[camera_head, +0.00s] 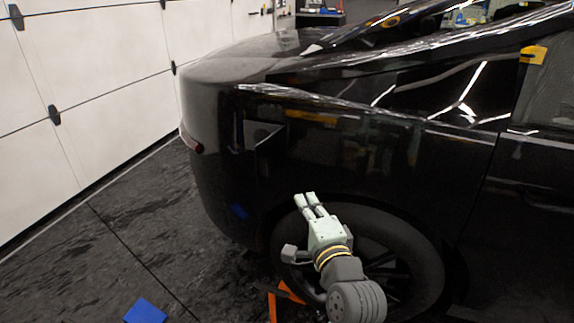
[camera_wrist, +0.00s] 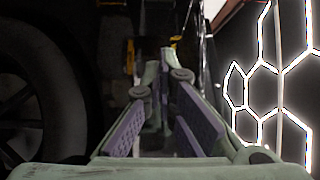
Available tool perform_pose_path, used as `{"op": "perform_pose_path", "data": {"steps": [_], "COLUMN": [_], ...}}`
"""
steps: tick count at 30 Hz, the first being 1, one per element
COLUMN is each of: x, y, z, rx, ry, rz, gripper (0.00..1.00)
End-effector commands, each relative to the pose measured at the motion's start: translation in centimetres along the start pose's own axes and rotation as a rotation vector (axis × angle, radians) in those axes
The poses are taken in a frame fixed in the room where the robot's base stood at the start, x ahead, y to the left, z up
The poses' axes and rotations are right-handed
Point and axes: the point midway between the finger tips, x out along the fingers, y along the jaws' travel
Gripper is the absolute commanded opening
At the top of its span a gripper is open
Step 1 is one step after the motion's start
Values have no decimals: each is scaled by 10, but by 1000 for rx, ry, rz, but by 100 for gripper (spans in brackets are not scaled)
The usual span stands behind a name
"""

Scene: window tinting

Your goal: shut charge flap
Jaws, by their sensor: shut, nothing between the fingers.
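The charge flap (camera_head: 265,140) is a small dark panel on the side of the black car (camera_head: 225,90), above and left of the wheel. It appears to stand out from the bodywork, but dark reflections make its exact angle hard to tell. My gripper (camera_head: 311,197) is shut and empty in front of the upper part of the wheel, below and right of the flap in the head view, with its fingers pointing up. It appears apart from the flap. The wrist view shows the fingers (camera_wrist: 165,72) with purple pads. I cannot make out the flap there.
The wheel (camera_head: 415,250) is behind my arm. An orange object (camera_head: 286,294) is on the floor beside it. A blue piece (camera_head: 145,311) lies at the front left. Open floor (camera_head: 150,220) separates the car from the white wall (camera_head: 85,80). Hexagonal lights (camera_wrist: 265,70) show at right in the wrist view.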

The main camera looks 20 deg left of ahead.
Motion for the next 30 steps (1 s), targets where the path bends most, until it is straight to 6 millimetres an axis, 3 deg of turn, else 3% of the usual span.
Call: {"op": "perform_pose_path", "data": {"steps": [5,16,26,30], "x": [2,24,97,113], "y": [10,11,5,5], "z": [-3,-3,-2,13], "rx": [24,20,22,21], "ry": [1,2,0,-2], "rz": [16,9,17,16], "gripper": [0,0,0,0]}}
